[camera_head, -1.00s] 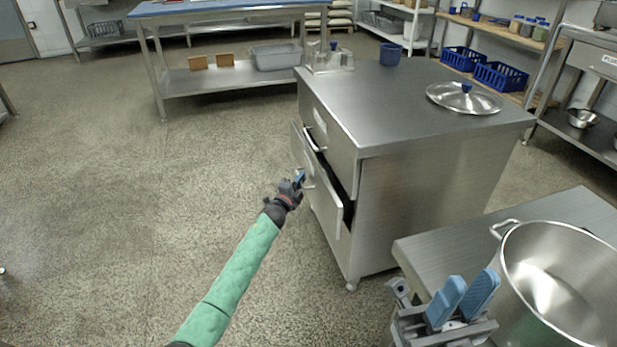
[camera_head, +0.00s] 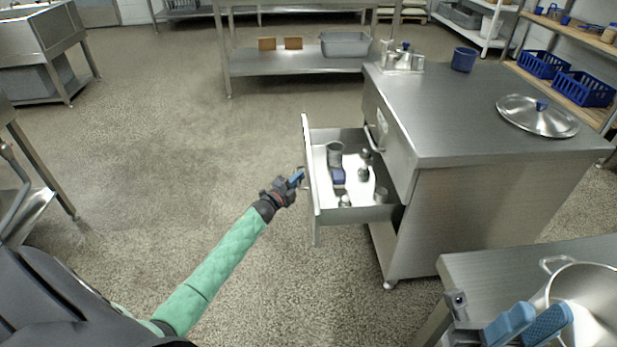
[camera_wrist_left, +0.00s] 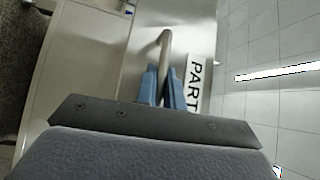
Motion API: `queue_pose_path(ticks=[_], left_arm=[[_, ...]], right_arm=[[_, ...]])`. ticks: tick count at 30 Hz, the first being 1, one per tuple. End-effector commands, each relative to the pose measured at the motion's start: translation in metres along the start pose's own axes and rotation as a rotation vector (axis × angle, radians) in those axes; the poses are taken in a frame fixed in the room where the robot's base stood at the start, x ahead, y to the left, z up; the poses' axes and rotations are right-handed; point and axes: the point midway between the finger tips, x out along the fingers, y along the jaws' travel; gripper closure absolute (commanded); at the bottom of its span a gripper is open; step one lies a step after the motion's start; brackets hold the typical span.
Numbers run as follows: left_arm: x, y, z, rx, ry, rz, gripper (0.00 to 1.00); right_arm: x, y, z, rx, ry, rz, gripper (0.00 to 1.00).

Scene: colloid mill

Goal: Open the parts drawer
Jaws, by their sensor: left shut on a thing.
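My left gripper (camera_head: 297,178) is at the outer side of the drawer front. In the left wrist view its blue fingers (camera_wrist_left: 160,90) are shut on the bar handle (camera_wrist_left: 165,45), beside a label (camera_wrist_left: 193,85) reading "PART". My right gripper (camera_head: 535,322) is at the bottom right with its blue fingers apart, empty, in front of the pot.
A big steel pot (camera_head: 590,295) stands on a side table (camera_head: 500,270) at the lower right. A lid (camera_head: 538,115) and a blue cup (camera_head: 463,59) rest on the cabinet top. The floor left of the drawer is clear.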

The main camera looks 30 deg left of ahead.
Motion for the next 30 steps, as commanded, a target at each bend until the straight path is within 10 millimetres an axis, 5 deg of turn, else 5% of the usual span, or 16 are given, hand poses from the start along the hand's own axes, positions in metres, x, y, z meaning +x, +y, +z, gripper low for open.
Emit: queue_pose_path(ticks=[14,15,17,30], left_arm=[[-0.004,0.000,0.005,-0.001,-0.001,0.001,1.00],[-0.004,0.000,0.005,-0.001,-0.001,0.001,0.88],[-0.004,0.000,0.005,-0.001,-0.001,0.001,0.81],[-0.016,0.000,0.004,-0.001,0.000,0.002,0.81]], right_arm=[[0.002,0.001,0.001,-0.006,0.003,0.005,0.75],[0.002,0.001,0.001,-0.006,0.004,0.006,0.75],[0.002,0.000,0.001,-0.006,0.004,0.007,0.75],[0.005,0.000,0.001,-0.007,0.004,0.006,0.75]])
